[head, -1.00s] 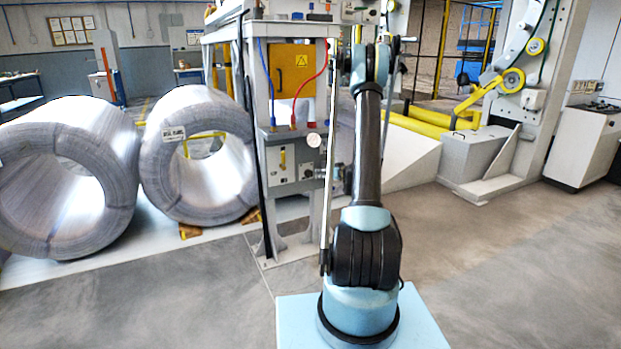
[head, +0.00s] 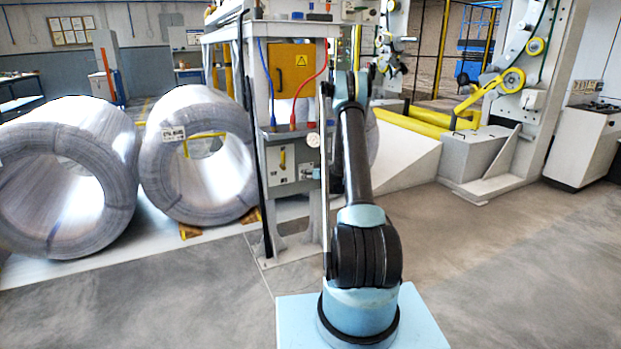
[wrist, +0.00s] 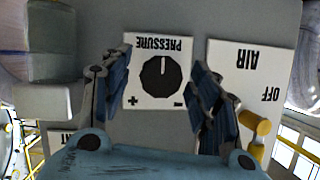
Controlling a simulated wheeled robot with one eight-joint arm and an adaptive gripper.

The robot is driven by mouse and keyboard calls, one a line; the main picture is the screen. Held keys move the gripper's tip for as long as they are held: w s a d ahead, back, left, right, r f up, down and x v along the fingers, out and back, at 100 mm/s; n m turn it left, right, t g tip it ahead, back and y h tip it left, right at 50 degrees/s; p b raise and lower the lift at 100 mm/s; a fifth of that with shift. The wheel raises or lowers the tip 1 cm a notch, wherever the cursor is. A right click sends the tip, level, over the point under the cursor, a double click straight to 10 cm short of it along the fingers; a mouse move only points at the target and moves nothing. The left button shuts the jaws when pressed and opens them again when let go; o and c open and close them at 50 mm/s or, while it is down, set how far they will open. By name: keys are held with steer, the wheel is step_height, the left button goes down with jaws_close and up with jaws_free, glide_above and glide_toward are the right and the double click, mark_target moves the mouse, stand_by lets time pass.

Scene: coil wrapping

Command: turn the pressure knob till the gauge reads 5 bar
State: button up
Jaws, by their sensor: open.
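The black pressure knob (wrist: 158,77) sits on a white plate marked PRESSURE, which appears upside down in the wrist view. Its white mark points up in that picture, toward the lettering. My gripper (wrist: 160,62) is open, with one finger on each side of the knob and visible gaps to it. I cannot tell the depth between fingertips and plate. A small round white gauge (head: 313,140) is on the grey stand in the head view; its reading is too small to make out. The knob is hidden in the head view by my gripper and arm.
The AIR plate (wrist: 250,75) with a yellow lever (wrist: 255,124) is right of my gripper in the wrist view. A grey block (wrist: 50,103) juts out at left. In the head view, wire coils (head: 70,180) stand left of the stand (head: 288,215); open floor lies right.

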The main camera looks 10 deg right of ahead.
steer(key=shift+w+f, duration=0.1)
steer(key=shift+w, duration=0.1)
steer(key=shift+a, duration=0.1)
steer(key=c, duration=1.1)
steer(key=shift+o, duration=0.2)
steer(key=m+y, duration=0.1)
steer(key=m, duration=0.1)
steer(key=m+y, duration=0.1)
steer(key=m, duration=0.1)
steer(key=m+y, duration=0.1)
steer(key=m, duration=0.1)
steer(key=shift+d+f+y, duration=0.1)
steer(key=shift+d+y, duration=0.2)
